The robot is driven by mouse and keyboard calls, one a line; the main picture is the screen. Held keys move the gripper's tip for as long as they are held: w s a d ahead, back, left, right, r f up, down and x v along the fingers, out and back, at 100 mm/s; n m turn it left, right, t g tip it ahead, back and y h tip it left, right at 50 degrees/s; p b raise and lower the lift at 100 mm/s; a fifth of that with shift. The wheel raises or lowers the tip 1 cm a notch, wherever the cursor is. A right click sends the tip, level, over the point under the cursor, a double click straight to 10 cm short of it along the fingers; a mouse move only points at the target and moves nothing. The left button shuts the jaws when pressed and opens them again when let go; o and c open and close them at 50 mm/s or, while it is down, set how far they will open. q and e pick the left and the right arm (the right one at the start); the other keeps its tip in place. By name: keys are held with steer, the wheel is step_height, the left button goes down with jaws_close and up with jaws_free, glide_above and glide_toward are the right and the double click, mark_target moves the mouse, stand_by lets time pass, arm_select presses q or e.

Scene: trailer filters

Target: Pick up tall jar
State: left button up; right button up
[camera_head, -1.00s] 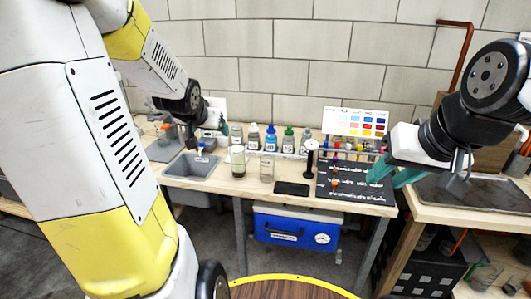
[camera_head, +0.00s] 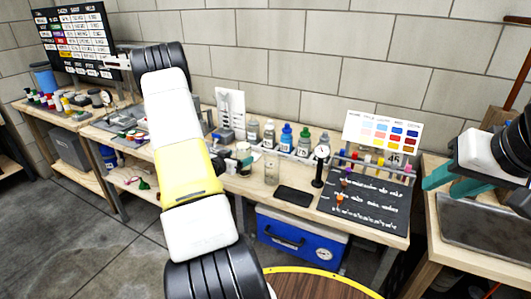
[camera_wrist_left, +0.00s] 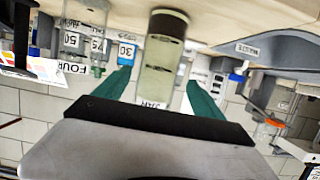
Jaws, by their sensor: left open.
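The tall jar (camera_wrist_left: 160,60) is a clear cylinder with a dark rim, pale contents and a label reading JAR. It appears upside down in the left wrist view. My left gripper (camera_wrist_left: 160,95) is open, with one teal finger on each side of the jar; gaps show between fingers and glass.
A second glass jar (camera_head: 271,168) stands just right of the left gripper. Several labelled bottles (camera_head: 287,137) stand behind. A black pad (camera_head: 294,196), a dial stand (camera_head: 320,165) and a dark board (camera_head: 365,200) lie further right. A grey waste bin (camera_wrist_left: 262,48) is close by.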

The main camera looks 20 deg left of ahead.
arm_select(q)
steer(key=x, duration=0.6)
steer(key=shift+w+d+f, duration=0.2)
steer(key=shift+w, duration=0.1)
jaws_close()
